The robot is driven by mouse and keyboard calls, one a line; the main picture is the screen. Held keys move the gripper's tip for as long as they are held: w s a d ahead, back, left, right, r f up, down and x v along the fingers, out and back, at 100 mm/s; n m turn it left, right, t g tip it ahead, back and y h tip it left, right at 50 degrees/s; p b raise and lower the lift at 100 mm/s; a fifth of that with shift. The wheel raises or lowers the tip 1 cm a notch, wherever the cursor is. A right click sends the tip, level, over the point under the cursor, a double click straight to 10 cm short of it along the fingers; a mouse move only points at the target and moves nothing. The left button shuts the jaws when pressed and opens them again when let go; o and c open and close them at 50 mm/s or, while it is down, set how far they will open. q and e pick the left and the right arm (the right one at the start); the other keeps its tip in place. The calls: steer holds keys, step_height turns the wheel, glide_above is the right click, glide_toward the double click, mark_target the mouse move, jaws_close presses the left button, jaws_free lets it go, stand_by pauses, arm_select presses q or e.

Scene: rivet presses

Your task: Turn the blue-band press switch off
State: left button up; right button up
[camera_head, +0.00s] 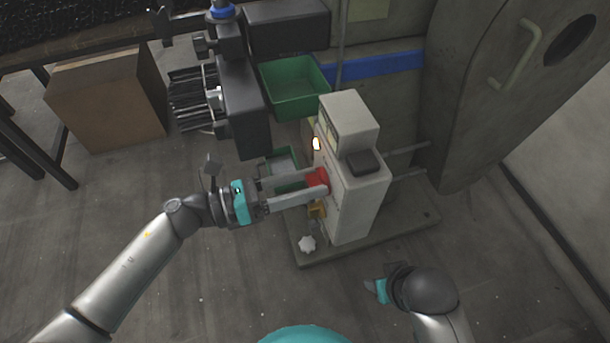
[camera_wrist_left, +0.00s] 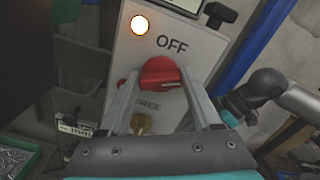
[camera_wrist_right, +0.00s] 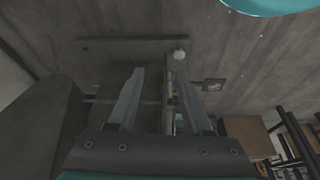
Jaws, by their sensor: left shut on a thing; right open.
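The press switch is a red rotary knob (camera_head: 317,176) on the side of a pale control box (camera_head: 355,190). In the left wrist view, the red knob (camera_wrist_left: 160,72) sits below the printed word OFF, with smaller, hard-to-read print beneath it. My left gripper (camera_head: 325,183) is shut on the knob, one finger on each side. The fingers partly hide the knob, and I cannot tell its exact setting. A round lamp (camera_wrist_left: 140,25) above it glows white. A blue band (camera_head: 372,65) runs behind the box. My right gripper (camera_wrist_right: 160,75) is open and empty, low at the right front.
A yellow-brown part (camera_wrist_left: 143,122) sits below the knob. A pale star-shaped handle (camera_head: 307,243) is near the base plate (camera_head: 390,238). A green bin (camera_head: 295,88), dark machinery and a cardboard box (camera_head: 105,100) stand behind. The front floor is clear.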

arm_select(q)
steer(key=n+p, duration=0.5)
steer(key=n, duration=0.5)
steer(key=shift+w+f, duration=0.1)
steer(key=shift+f+n+p, duration=0.1)
steer(key=shift+n+p, duration=0.5)
steer(key=shift+n, duration=1)
arm_select(e)
steer(key=s+d+f, duration=0.1)
steer(key=s+f, duration=0.2)
steer(key=f, duration=0.3)
steer(key=s+d+f+g, duration=0.1)
steer(key=s+d+f, duration=0.1)
steer(key=f, duration=0.4)
steer(key=shift+s+f, duration=0.2)
steer(key=shift+s, duration=0.3)
arm_select(q)
steer(key=o, duration=1.4)
steer(key=p+v, duration=0.1)
steer(key=v, duration=1.4)
steer(key=shift+a, duration=0.15)
arm_select(e)
steer(key=shift+s+d+f+h, duration=0.3)
steer(key=shift+s+d+f, duration=0.25)
steer(key=shift+s+f, duration=0.15)
